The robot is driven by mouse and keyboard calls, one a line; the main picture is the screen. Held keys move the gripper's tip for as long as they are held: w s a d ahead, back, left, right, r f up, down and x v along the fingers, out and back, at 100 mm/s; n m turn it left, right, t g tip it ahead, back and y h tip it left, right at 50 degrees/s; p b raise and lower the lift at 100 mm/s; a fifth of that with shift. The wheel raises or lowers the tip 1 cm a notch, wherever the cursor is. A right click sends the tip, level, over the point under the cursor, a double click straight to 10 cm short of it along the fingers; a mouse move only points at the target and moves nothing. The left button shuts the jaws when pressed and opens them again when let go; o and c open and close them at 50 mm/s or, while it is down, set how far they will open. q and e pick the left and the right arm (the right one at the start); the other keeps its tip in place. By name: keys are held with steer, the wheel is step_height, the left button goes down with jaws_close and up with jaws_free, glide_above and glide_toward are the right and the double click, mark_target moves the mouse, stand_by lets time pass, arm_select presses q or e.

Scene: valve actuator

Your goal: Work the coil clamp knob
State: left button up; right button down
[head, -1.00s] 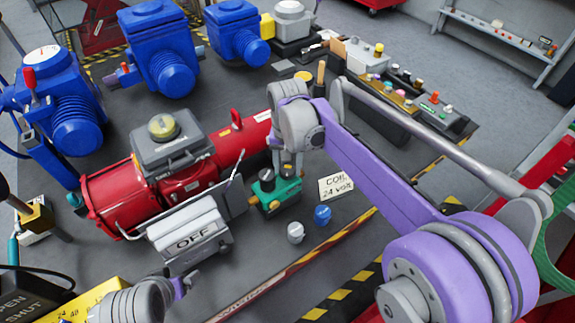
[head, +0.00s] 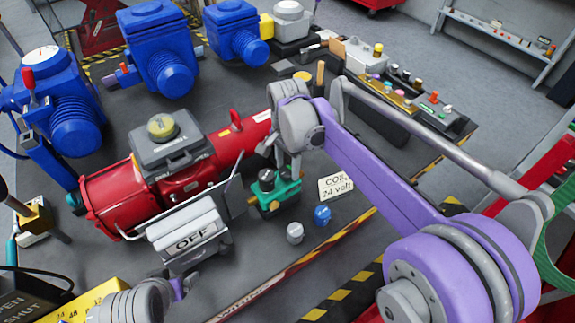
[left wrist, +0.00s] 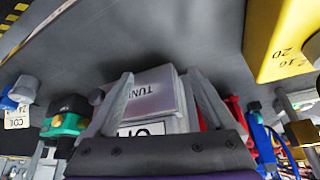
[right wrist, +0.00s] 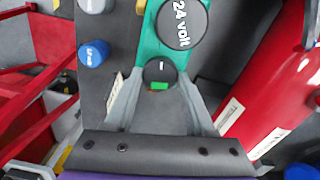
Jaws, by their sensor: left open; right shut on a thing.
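The teal coil valve (head: 285,193) stands in the middle of the bench in the head view. In the right wrist view, its black clamp knob (right wrist: 160,70) has a white mark and a green patch. A larger black cap (right wrist: 181,22) reading "24 volt" sits on the teal body beyond it. My right gripper (right wrist: 158,92) is shut on the knob; in the head view, the gripper (head: 288,160) reaches down behind the valve. My left gripper (left wrist: 162,90) is open, its fingers on either side of a grey box (left wrist: 155,92) in its view; I cannot tell whether they touch it.
White (head: 295,232) and blue (head: 322,214) caps and a "COIL 24 volt" card (head: 337,187) lie right of the valve. Bare bench shows in front of the caps.

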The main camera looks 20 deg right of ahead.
mark_target(288, 170)
stand_by(0.4)
steer(key=shift+c, duration=1.2)
jaws_free()
step_height(288, 170, up, 11)
steer(key=shift+p, duration=0.35)
steer(key=shift+f, duration=0.1)
steer(key=s+d+f+n+t, duration=0.2)
steer(key=s+f+n, duration=0.4)
steer(key=s, duration=0.4)
steer(key=s+d+f+n+t, duration=0.2)
steer(key=s+f+n, duration=0.4)
steer(key=s+f, duration=0.3)
steer(key=shift+s+d+f+t, duration=0.15)
steer(key=shift+s+d+t, duration=0.1)
steer(key=shift+s+t, duration=0.5)
